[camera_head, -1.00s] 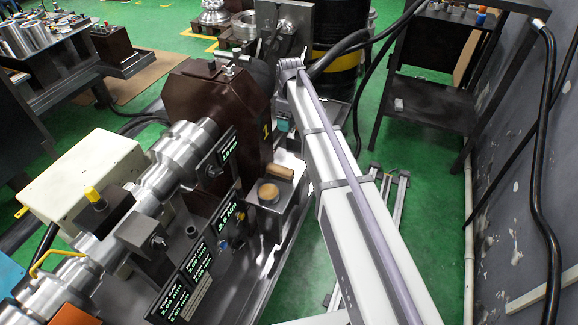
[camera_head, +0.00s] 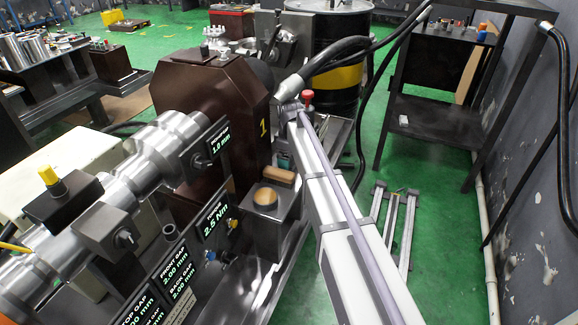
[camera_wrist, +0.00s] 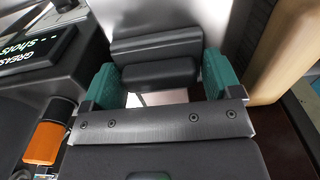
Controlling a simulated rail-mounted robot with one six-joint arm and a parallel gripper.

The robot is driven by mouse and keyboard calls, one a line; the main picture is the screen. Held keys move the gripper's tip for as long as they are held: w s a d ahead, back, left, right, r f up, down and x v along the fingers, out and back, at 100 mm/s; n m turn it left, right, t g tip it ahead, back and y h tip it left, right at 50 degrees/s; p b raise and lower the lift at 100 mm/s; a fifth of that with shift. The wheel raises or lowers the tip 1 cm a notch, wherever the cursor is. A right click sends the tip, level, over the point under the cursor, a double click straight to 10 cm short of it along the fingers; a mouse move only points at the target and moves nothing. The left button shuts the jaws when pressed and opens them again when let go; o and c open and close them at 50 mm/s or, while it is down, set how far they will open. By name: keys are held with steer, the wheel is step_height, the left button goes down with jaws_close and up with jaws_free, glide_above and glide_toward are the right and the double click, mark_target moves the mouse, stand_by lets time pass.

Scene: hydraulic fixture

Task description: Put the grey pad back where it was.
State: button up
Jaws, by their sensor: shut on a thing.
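In the wrist view, my gripper (camera_wrist: 160,80) has its two teal fingertips on either side of a dark grey pad (camera_wrist: 158,73), and it is shut on it. A wider dark grey block (camera_wrist: 155,46) lies just beyond the pad; I cannot tell whether the two are one piece. A pale, shiny surface shows behind and below the pad. In the head view, my arm reaches away toward the far side of the brown housing marked 1 (camera_head: 215,110). The pad cannot be made out there.
A dark panel reading "grease shots" (camera_wrist: 38,48) and an orange-capped cylinder (camera_wrist: 45,140) are close on the left in the wrist view. A tan piece (camera_wrist: 270,50) is close on the right.

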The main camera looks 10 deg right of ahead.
steer(key=shift+r, duration=0.1)
steer(key=shift+f, duration=0.25)
steer(key=o, duration=1)
steer(key=shift+r, duration=0.1)
steer(key=shift+c, duration=0.2)
steer(key=shift+r, duration=0.1)
step_height(320, 180, up, 12)
steer(key=r+p, duration=0.1)
steer(key=p, duration=1.2)
steer(key=s+m, duration=1.1)
steer(key=s, duration=2)
step_height(320, 180, up, 11)
steer(key=p, duration=1.1)
steer(key=shift+w+d+f, duration=0.15)
steer(key=shift+w+f, duration=0.05)
steer(key=shift+w, duration=0.15)
